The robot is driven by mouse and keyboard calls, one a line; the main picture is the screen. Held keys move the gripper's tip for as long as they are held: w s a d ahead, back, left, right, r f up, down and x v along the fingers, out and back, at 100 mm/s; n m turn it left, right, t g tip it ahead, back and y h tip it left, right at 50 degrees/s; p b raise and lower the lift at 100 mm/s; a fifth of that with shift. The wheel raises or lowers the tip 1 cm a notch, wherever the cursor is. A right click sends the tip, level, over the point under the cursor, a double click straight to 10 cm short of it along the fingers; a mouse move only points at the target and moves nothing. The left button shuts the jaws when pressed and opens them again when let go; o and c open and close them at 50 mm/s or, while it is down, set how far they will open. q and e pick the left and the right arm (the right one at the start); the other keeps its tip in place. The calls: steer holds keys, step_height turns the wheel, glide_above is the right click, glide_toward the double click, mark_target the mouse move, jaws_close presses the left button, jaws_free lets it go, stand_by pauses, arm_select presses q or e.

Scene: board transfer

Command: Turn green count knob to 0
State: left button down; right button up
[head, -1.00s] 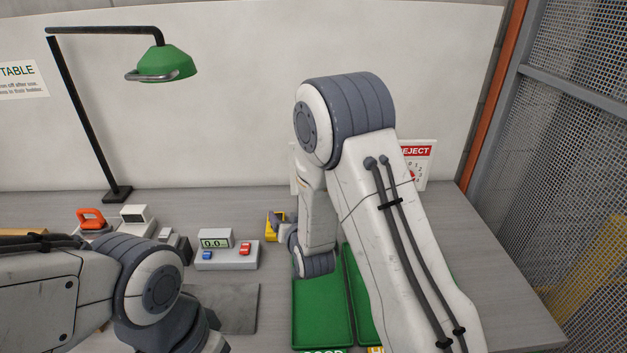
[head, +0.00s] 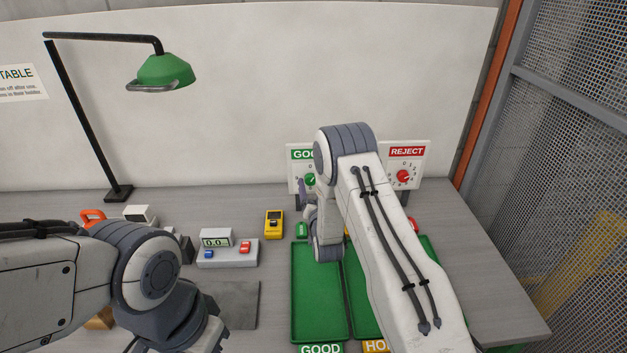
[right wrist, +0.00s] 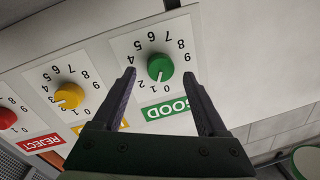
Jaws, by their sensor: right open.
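The green count knob (right wrist: 160,67) sits on the white GOOD panel (head: 293,168), with digits around it. In the right wrist view its white pointer mark faces the low digits at the bottom of the dial; I cannot tell exactly which one. My right gripper (right wrist: 159,75) is open, its two fingertips apart on either side of the knob in that view. I cannot tell whether they touch it. In the head view the green knob (head: 310,180) is partly hidden by my right arm. My left gripper is out of view below my left wrist.
A yellow knob (right wrist: 69,96) and a red knob (right wrist: 7,118) sit on panels beside the green one. On the table are green trays (head: 318,300), a yellow meter (head: 274,224), a small green object (head: 302,230) and a display box (head: 228,254). A lamp (head: 165,72) stands at left.

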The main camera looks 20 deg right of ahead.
steer(key=shift+w+d, duration=0.15)
steer(key=shift+w, duration=0.7)
steer(key=shift+c, duration=0.3)
steer(key=c, duration=1)
steer(key=shift+d, duration=0.3)
jaws_close()
steer(key=shift+a+n+g+b, duration=0.2)
steer(key=shift+n+b, duration=1)
steer(key=shift+n, duration=0.25)
steer(key=shift+a+n+g+b, duration=0.15)
steer(key=shift+n+g+b, duration=0.05)
steer(key=shift+n+b, duration=1.1)
steer(key=shift+n, duration=0.25)
